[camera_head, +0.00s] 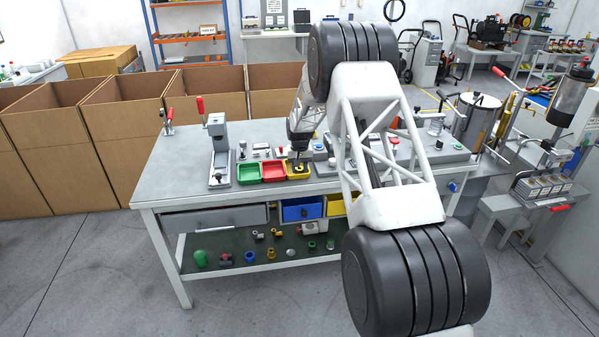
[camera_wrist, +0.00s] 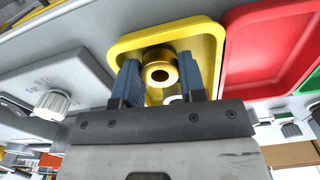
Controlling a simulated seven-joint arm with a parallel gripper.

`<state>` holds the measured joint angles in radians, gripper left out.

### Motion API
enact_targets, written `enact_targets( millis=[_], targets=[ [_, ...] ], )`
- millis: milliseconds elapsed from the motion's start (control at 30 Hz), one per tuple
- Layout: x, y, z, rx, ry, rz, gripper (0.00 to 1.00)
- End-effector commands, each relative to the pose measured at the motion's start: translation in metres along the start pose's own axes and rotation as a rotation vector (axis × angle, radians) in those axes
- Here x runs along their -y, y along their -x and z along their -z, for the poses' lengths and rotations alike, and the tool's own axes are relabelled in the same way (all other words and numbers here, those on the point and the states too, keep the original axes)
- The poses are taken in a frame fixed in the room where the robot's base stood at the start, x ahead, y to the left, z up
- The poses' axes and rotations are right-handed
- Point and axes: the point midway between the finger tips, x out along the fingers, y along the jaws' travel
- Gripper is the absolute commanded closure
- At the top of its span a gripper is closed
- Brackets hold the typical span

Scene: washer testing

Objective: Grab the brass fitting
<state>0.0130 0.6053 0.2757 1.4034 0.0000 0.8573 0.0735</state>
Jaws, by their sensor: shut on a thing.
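The brass fitting (camera_wrist: 160,72) is a gold ring-like piece with a dark round hole, seen in the wrist view inside the yellow tray (camera_wrist: 205,30). My gripper (camera_wrist: 168,85) is shut on the fitting, with one blue-grey finger on each side of it. In the head view my gripper (camera_head: 297,163) reaches down into the yellow tray (camera_head: 304,174) on the workbench. The fitting is too small and covered there to make out clearly. A small whitish piece (camera_wrist: 175,99) shows below the fitting, between the fingers.
A red tray (camera_head: 273,171) adjoins the yellow one, with a green tray (camera_head: 248,174) beyond it. A clamp stand (camera_head: 219,150) stands left of the trays. Fixtures crowd the bench (camera_head: 180,160) to the right; its left end is mostly bare.

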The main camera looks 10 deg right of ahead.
Motion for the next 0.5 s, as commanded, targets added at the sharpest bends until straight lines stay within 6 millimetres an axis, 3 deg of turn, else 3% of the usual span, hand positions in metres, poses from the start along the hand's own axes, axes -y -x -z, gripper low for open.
enact_targets(
  millis=[267, 500],
  targets=[
    [0.000, 0.004, 0.000, -0.001, 0.000, 0.000, 0.89],
    [0.000, 0.023, 0.001, -0.003, 0.000, 0.000, 0.89]
  ],
)
